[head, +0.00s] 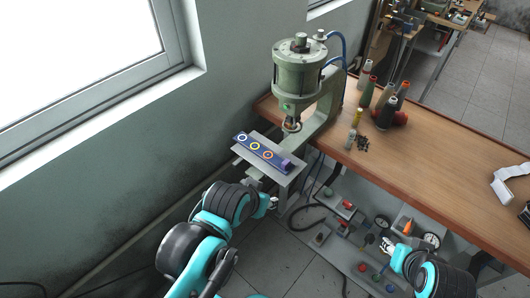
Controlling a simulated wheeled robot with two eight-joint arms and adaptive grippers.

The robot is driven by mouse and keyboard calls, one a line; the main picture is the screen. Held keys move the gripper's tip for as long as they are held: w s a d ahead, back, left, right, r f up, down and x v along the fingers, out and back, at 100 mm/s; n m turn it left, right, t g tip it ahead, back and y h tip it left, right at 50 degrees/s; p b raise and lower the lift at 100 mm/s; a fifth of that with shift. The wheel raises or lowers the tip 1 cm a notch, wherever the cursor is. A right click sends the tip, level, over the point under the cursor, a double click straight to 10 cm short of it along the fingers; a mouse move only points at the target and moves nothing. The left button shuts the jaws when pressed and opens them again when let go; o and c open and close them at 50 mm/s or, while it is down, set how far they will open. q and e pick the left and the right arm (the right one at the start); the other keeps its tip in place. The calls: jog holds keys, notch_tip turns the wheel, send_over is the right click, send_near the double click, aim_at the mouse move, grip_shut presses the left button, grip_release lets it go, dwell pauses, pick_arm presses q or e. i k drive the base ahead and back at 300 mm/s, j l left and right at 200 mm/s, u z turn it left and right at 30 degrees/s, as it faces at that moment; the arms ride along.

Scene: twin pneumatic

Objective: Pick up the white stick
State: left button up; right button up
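I cannot make out a clear white stick. My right gripper (387,243) is below the bench edge, in front of the lower shelf. I see nothing held in either, but their opening is too small to judge.
A green pneumatic press (300,75) stands at the bench's left end. Its plate (286,181) bears a blue strip (251,144) with coloured rings and a purple block (287,164). Thread spools (387,112) crowd the wooden bench (435,165); its middle right is clear.

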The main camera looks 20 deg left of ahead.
aim_at(349, 144)
jog(key=i+z, duration=0.35)
jog(key=i+j+z, duration=0.1)
jog(key=z, duration=0.25)
jog(key=i+j+z, duration=0.15)
jog(key=z, duration=0.2)
jog(key=i, duration=0.1)
